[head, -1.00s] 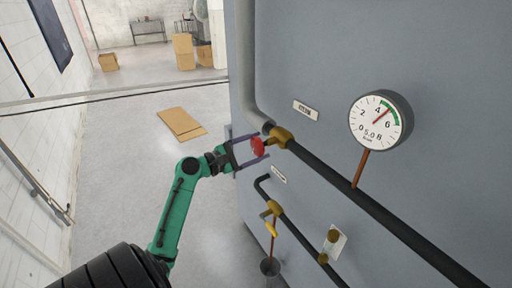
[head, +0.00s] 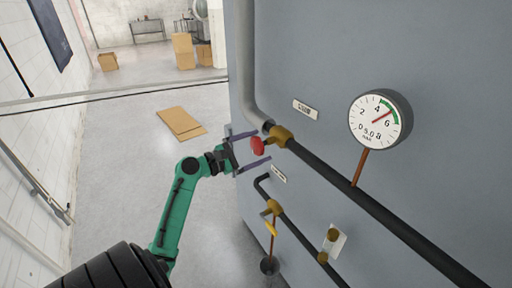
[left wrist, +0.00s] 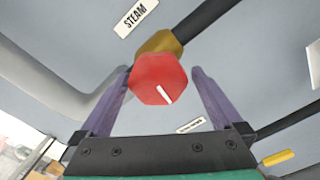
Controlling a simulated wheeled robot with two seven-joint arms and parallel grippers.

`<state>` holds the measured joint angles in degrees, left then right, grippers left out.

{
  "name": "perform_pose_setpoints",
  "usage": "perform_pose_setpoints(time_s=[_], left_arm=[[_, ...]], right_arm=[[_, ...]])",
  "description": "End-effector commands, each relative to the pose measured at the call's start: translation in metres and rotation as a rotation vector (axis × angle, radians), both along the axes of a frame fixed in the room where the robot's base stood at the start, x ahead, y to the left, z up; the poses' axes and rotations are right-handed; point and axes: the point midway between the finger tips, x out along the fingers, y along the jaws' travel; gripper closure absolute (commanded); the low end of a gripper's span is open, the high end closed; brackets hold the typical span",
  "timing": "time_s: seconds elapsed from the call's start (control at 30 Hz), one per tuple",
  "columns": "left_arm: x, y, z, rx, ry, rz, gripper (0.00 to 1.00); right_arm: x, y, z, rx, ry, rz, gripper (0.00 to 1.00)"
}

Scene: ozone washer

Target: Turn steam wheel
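The steam wheel is a small red knob (head: 257,146) on a brass valve (head: 281,136) on the upper dark pipe, below a small label plate (head: 306,110). In the left wrist view the red knob (left wrist: 158,79) carries a white mark, and the label reads STEAM (left wrist: 136,16). My left gripper (head: 257,149) is open, with its two purple fingers on either side of the knob. The left wrist view shows the fingers (left wrist: 159,90) apart, with gaps between them and the knob. My right gripper is not in view.
A round gauge (head: 380,120) on a brown stem stands right of the valve. Below is a thinner pipe with a yellow-handled valve (head: 271,228). The grey machine wall (head: 450,130) fills the right. Flat cardboard (head: 181,123) lies on the open floor at left.

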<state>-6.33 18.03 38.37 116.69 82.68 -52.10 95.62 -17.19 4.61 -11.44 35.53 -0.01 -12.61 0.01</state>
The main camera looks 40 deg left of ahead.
Motion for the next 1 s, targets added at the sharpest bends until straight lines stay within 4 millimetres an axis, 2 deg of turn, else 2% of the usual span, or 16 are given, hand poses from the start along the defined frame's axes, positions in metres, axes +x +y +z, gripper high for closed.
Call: perform_pose_setpoints(time_s=[0.17,0.27,0.37,0.7,0.83,1.0], left_arm=[[-0.002,0.001,0.0,0.0,-0.003,0.002,0.0],[-0.012,0.005,-0.002,0.0,-0.003,0.003,0.0],[-0.031,0.01,-0.005,0.004,-0.002,0.003,0.0],[-0.118,0.036,-0.005,0.001,0.0,0.004,0.0],[-0.136,0.041,-0.002,0.001,-0.001,0.001,0.0],[-0.14,0.042,0.001,0.001,0.0,0.0,0.0]], right_arm=[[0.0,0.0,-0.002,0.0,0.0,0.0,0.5],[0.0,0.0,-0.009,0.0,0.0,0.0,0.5],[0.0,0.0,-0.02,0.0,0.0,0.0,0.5],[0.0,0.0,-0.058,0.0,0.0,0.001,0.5],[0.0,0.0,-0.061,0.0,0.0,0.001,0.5],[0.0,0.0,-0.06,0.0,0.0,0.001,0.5]])
